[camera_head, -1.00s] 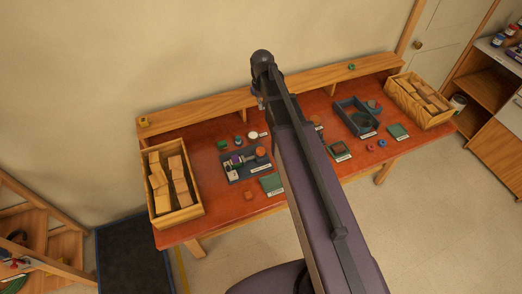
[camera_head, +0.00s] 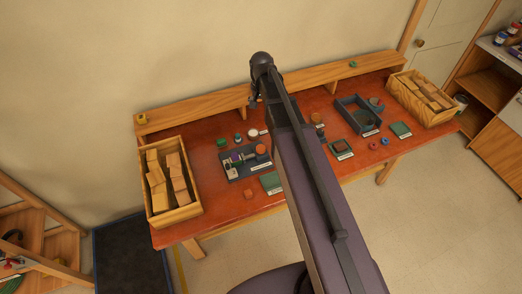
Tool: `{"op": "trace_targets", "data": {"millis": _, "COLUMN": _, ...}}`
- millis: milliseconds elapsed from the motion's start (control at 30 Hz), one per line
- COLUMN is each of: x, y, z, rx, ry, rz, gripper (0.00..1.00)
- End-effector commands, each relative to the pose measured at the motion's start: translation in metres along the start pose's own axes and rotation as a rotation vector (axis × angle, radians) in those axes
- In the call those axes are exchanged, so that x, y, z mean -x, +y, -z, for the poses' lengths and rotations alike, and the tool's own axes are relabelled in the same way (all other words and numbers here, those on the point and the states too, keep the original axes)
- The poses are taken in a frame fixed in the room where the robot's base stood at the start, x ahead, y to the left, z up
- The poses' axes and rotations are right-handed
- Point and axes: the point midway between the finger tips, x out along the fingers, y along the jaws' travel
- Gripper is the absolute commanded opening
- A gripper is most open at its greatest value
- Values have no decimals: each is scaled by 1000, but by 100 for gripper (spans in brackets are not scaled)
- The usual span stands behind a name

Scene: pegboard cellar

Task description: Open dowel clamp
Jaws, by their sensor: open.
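A dark grey fixture board (camera_head: 237,173) lies on the red-brown workbench (camera_head: 222,197), left of my arm. It carries a small purple part, pale metal parts and a round orange-brown knob (camera_head: 261,149). It looks like the dowel clamp, but its label is too small to read and I cannot tell whether it is open. My gripper (camera_head: 253,103) shows small below the arm's far end, open and apart from the board, towards the back ledge. Its fingers are partly hidden by my arm.
Wooden crates of blocks stand at the bench's left (camera_head: 153,205) and right (camera_head: 445,117) ends. A dark open tray (camera_head: 342,113) and small labelled parts sit right of my arm. A green pad (camera_head: 270,182) lies by the board. A raised wooden ledge (camera_head: 200,112) runs along the back.

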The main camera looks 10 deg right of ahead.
Motion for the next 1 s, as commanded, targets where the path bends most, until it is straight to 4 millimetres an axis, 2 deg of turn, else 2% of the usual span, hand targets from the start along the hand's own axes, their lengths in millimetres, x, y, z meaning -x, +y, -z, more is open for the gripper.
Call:
{"op": "trace_targets", "data": {"millis": 33, "x": -11, "y": 0, "z": 0, "rx": -63, "ry": 0, "rz": 0, "gripper": 95}}
{"op": "trace_targets", "data": {"millis": 100, "x": -19, "y": -1, "z": 1, "rx": -162, "ry": 0, "rz": 0, "gripper": 95}}
{"op": "trace_targets", "data": {"millis": 1000, "x": -108, "y": -4, "z": 6, "rx": -1393, "ry": -1, "rz": 1, "gripper": 95}}
